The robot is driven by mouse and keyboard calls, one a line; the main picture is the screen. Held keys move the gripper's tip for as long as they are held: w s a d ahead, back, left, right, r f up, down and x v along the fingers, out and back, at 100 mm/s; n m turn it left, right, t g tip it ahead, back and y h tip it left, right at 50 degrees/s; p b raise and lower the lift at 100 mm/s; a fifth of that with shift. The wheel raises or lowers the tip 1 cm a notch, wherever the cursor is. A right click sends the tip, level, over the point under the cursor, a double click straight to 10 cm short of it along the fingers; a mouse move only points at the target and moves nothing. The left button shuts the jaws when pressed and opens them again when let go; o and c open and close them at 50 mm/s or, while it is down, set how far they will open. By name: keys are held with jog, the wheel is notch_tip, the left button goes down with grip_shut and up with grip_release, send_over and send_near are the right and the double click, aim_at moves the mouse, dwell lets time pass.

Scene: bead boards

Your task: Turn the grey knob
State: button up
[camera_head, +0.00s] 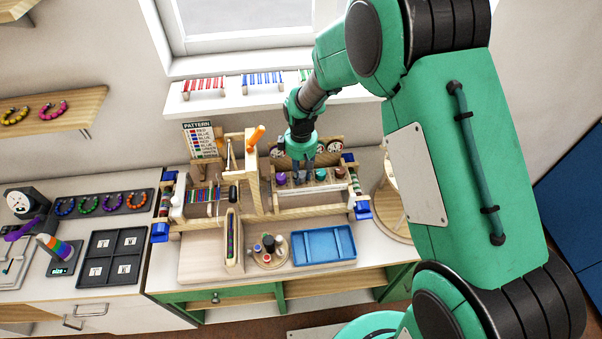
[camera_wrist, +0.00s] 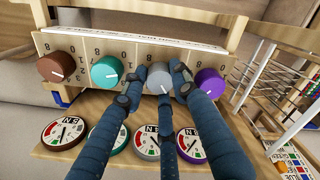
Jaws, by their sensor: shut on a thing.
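The grey knob (camera_wrist: 157,74) sits on a pale wooden panel (camera_wrist: 130,53) in the wrist view, between a teal knob (camera_wrist: 106,71) and a purple knob (camera_wrist: 210,82). My gripper (camera_wrist: 157,84) has its blue fingers around the grey knob and is shut on it. The fingers hide part of the knob, so its pointer is hard to read. In the head view my gripper (camera_head: 302,172) reaches down to the panel, and its fingers mostly hide the grey knob.
A brown knob (camera_wrist: 56,67) is at the panel's far left in the wrist view. Several round dials (camera_wrist: 64,132) lie along the knobs. A wooden rack with metal rods (camera_wrist: 262,85) stands close on the right. In the head view a blue tray (camera_head: 324,246) lies in front.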

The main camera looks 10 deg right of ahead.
aim_at(301, 174)
jog(key=o, duration=1.2)
jog(key=shift+c, duration=0.2)
jog(key=shift+r, duration=0.15)
notch_tip(301, 174, up, 12)
dwell(0.3)
